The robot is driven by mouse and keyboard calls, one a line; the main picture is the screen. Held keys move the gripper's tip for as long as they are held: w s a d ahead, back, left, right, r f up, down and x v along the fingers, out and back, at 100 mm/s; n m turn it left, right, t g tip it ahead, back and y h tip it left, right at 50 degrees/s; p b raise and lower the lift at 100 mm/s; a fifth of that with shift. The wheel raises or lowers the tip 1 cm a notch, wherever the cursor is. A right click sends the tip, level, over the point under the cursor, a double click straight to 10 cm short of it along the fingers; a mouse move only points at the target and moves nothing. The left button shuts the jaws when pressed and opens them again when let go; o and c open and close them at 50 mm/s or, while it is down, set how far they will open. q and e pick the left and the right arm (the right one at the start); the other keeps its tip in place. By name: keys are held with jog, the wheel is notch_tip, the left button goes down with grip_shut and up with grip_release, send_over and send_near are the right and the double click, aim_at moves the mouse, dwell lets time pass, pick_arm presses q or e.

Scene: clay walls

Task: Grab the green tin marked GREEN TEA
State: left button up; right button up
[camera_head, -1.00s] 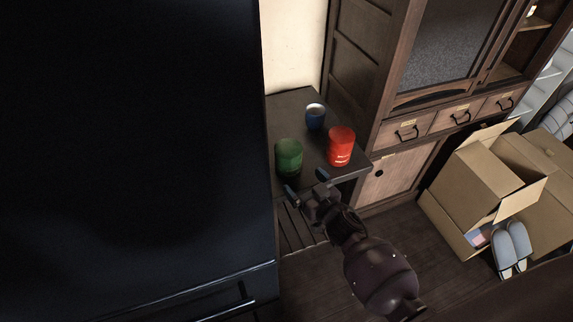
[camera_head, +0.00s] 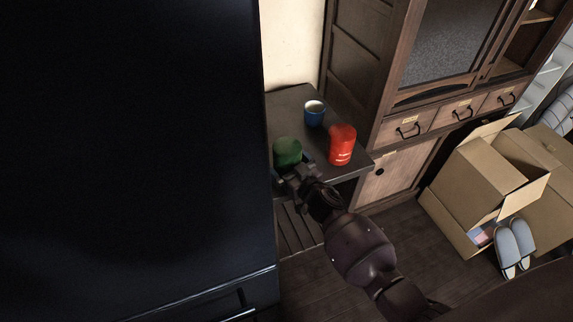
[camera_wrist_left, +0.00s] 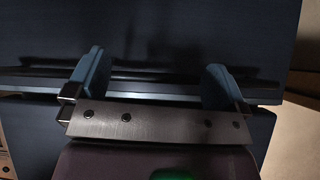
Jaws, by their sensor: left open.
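The green tin (camera_head: 287,150) stands on a dark shelf top (camera_head: 284,101) beside the large dark cabinet. Its lower front is partly hidden by my right gripper (camera_head: 290,169), whose arm comes in from the lower right. The right gripper's fingers are apart at the tin's near side; contact cannot be made out. No lettering on the tin is readable. My left gripper (camera_wrist_left: 154,82) shows only in the left wrist view, its blue fingers apart and empty before a dark panelled surface.
A red tin (camera_head: 342,146) stands close to the right of the green tin, and a blue cup (camera_head: 314,112) stands behind. The large dark cabinet (camera_head: 130,150) bounds the left. A wooden cabinet (camera_head: 402,165) stands right, with open cardboard boxes (camera_head: 482,185) and slippers (camera_head: 513,246) on the floor.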

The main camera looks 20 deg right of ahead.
jog(key=c, duration=0.8)
pick_arm(q)
jog(key=shift+s+f, duration=0.25)
jog(key=shift+s, duration=0.2)
pick_arm(e)
jog(key=shift+r, duration=0.1)
jog(key=shift+c, duration=0.3)
